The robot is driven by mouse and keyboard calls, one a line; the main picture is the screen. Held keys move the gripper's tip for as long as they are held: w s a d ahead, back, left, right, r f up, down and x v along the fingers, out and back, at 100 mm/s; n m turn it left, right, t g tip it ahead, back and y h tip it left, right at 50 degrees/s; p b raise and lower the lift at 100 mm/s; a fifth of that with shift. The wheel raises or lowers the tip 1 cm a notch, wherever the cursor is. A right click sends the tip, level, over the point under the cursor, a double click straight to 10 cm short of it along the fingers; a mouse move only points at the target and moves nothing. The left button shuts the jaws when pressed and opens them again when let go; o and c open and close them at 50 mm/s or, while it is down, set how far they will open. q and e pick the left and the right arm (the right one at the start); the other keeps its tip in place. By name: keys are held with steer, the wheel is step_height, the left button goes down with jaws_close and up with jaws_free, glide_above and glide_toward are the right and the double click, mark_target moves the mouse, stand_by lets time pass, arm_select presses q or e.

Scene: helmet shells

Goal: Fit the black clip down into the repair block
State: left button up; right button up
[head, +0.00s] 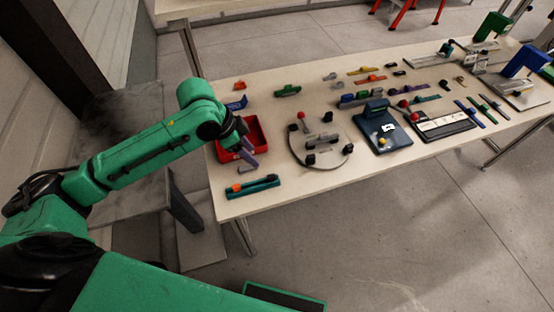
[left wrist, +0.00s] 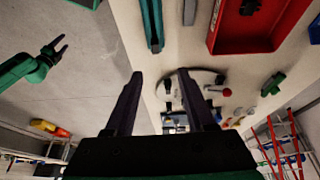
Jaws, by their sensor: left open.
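A small black piece (left wrist: 250,7), which may be the black clip, lies in the red tray (left wrist: 222,38) at the top of the left wrist view. My left gripper (head: 246,155) is over the red tray (head: 263,130) in the head view and hides part of its inside. In the left wrist view my left gripper (left wrist: 160,85) has its two dark fingers apart with nothing between them. My right gripper (left wrist: 61,44) shows at the left of that view, its fingers apart and empty, over the floor. I cannot tell which piece is the repair block.
A round board (head: 308,155) with grey blocks, black knobs and a red ball stands right of the tray. A teal holder (head: 252,187) with an orange part lies near the table's front edge. A dark blue fixture (head: 382,130) and several small parts fill the table farther right.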

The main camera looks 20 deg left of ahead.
arm_select(q)
steer(key=p, duration=0.1)
glide_toward(271, 176)
steer(key=s+d+f, duration=0.1)
steer(key=f, duration=0.1)
steer(key=x, duration=0.3)
steer(key=w+p+x, duration=0.1)
steer(key=x, duration=0.2)
steer(key=shift+w+a+f+p, duration=0.1)
steer(key=shift+w+f+p, duration=0.15)
steer(key=shift+p, duration=0.05)
steer(key=shift+f, duration=0.1)
steer(key=shift+c, duration=1.2)
jaws_close()
arm_select(e)
steer(key=s+r, duration=0.1)
steer(key=s, duration=0.1)
steer(key=s+r, duration=0.1)
steer(key=shift+s+a+r, duration=0.1)
steer(key=shift+s+r, duration=0.2)
steer(key=shift+s, duration=0.1)
